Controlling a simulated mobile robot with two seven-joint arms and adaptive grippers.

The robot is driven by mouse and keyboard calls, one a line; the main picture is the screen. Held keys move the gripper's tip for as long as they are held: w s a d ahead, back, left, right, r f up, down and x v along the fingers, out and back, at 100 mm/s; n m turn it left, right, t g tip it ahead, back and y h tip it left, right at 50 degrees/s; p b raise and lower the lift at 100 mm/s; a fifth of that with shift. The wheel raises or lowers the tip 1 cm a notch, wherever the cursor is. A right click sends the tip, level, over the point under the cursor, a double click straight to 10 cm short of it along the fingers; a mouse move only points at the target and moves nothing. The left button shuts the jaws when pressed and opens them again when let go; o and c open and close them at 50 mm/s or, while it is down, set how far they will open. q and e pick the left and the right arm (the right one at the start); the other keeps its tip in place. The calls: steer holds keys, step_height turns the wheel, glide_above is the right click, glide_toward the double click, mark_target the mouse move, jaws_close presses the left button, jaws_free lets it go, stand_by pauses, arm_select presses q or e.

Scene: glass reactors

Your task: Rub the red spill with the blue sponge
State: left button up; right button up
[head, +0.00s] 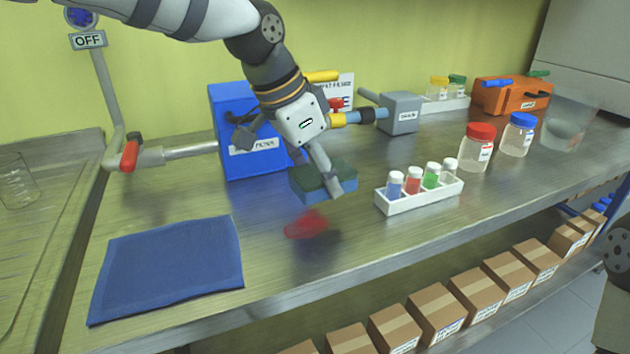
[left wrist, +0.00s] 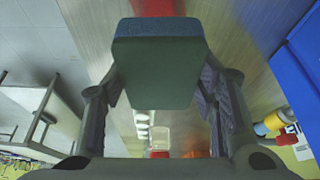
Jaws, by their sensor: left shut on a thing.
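My left gripper (head: 328,178) is shut on the blue sponge (head: 347,191), which has a dark green top layer. It holds the sponge just above the steel bench; I cannot tell whether the sponge touches the bench. In the left wrist view the sponge (left wrist: 158,65) sits between the two fingers. The red spill (head: 306,224) lies on the bench, in front of and slightly left of the sponge in the head view. A strip of the spill (left wrist: 153,8) shows beyond the sponge in the left wrist view. My right gripper is not in view.
A blue cloth (head: 168,268) lies at the front left. A white rack (head: 420,195) with several capped vials stands right of the sponge. A blue box (head: 240,160) stands behind. Two jars, with red (head: 478,150) and blue (head: 518,137) lids, stand farther right.

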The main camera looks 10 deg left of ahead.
arm_select(q)
steer(key=shift+r, duration=0.95)
